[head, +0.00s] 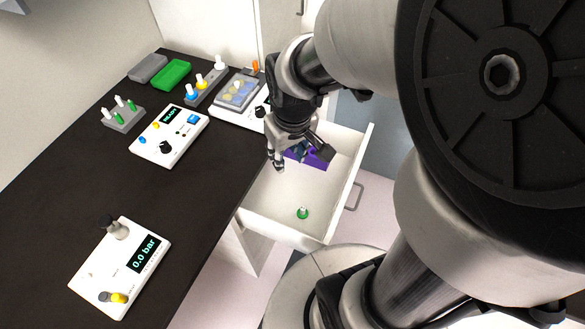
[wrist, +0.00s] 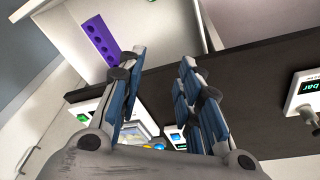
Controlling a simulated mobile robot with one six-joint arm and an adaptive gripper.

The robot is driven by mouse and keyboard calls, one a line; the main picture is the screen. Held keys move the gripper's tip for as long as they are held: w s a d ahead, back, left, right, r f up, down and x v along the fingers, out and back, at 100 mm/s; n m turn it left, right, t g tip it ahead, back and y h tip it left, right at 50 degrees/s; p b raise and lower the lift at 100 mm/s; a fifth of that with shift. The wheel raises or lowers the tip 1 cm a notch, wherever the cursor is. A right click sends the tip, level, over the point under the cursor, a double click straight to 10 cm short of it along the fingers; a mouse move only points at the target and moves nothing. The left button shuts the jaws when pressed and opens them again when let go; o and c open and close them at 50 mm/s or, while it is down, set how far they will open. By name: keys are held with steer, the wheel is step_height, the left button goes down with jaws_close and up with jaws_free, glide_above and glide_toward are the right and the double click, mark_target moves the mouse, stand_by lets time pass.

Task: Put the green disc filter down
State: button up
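A green disc filter (head: 303,212) with a pale top lies on the floor of the open white drawer (head: 262,210), near its front. A small green piece at the top edge of the wrist view (wrist: 151,1) appears to be the same filter. My gripper (head: 299,160) is over the drawer's far part, apart from the filter. In the wrist view my gripper (wrist: 164,56) has its two blue-padded fingers spread, with nothing held between them. A purple rack with holes (head: 312,156) is in the drawer, partly hidden by my gripper; it also shows in the wrist view (wrist: 100,40).
The dark worktop (head: 75,200) lies left of the drawer. It carries a pressure device (head: 120,270) reading 0.0 bar, a white control box (head: 170,135), a grey stand with green and white pieces (head: 123,118), and a green tray (head: 172,74). The drawer's middle floor is clear.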

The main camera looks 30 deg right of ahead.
steer(key=s+a+r+t, duration=0.2)
steer(key=s+a+r, duration=0.2)
steer(key=s+r, duration=0.7)
steer(key=shift+s+a+m, duration=0.4)
steer(key=shift+s, duration=0.2)
steer(key=shift+r, duration=0.1)
